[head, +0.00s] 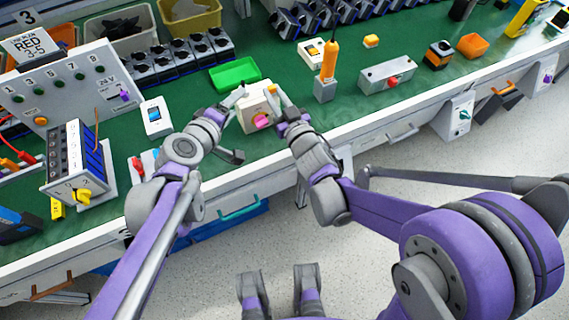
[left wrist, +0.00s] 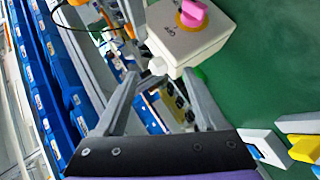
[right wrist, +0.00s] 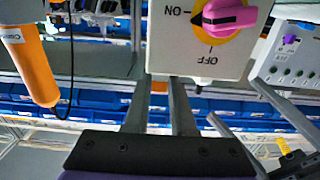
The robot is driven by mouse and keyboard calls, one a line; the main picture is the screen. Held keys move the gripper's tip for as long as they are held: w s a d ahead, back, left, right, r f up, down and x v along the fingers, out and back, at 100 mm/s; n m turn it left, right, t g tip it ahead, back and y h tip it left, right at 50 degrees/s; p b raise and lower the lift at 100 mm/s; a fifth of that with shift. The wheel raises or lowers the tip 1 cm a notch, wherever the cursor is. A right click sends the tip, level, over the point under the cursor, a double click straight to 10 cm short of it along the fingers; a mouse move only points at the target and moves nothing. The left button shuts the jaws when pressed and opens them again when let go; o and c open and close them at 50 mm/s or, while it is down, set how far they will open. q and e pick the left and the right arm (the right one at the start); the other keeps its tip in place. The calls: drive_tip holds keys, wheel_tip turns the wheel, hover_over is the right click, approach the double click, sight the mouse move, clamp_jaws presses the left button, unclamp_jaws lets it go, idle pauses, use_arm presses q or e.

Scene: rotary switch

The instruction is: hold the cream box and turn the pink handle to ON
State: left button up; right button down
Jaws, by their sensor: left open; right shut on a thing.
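The cream box (head: 247,112) stands on the green bench top, with the pink handle (head: 262,121) on its near face. My right gripper (head: 277,99) is shut on the box at its right side; its fingertips (right wrist: 165,78) are partly hidden behind the box in the right wrist view. There, the pink handle (right wrist: 229,17) lies on a yellow disc, its long axis pointing roughly toward the ON mark; the OFF mark is off to its side. My left gripper (head: 232,101) is open beside the box's left side. In the left wrist view its fingertips (left wrist: 160,76) are close to the cream box (left wrist: 185,48).
A green tray (head: 234,75) lies behind the box. An orange cylinder tool (head: 329,62) stands in a grey holder to the right, near a grey box with a red button (head: 388,76).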

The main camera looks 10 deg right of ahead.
sight(262, 126)
use_arm(q)
drive_tip(key=s+d+f+n+t+y, duration=0.1)
drive_tip(key=f+n+y, duration=0.1)
drive_tip(key=y, duration=0.1)
drive_tip(key=s+d+f+n+t+y, duration=0.1)
drive_tip(key=s+f+n+t+y, duration=0.1)
drive_tip(key=f+n+y, duration=0.1)
drive_tip(key=s+d+f+n+t+y, duration=0.1)
drive_tip(key=s+f+n+y, duration=0.1)
drive_tip(key=y, duration=0.2)
drive_tip(key=shift+f+n+t+y, duration=0.15)
drive_tip(key=shift+n+t+y, duration=0.15)
drive_tip(key=shift+n+y, duration=0.1)
drive_tip(key=s+d+f+m, duration=0.2)
drive_tip(key=s+d+m, duration=0.2)
drive_tip(key=s+d, duration=0.3)
drive_tip(key=shift+t+y, duration=0.3)
drive_tip(key=x, duration=1.1)
drive_tip(key=shift+w+f, duration=0.15)
drive_tip(key=shift+f, duration=0.1)
drive_tip(key=shift+w+n, duration=0.25)
drive_tip(key=shift+n, duration=0.05)
drive_tip(key=v, duration=1.2)
drive_tip(key=shift+n, duration=0.4)
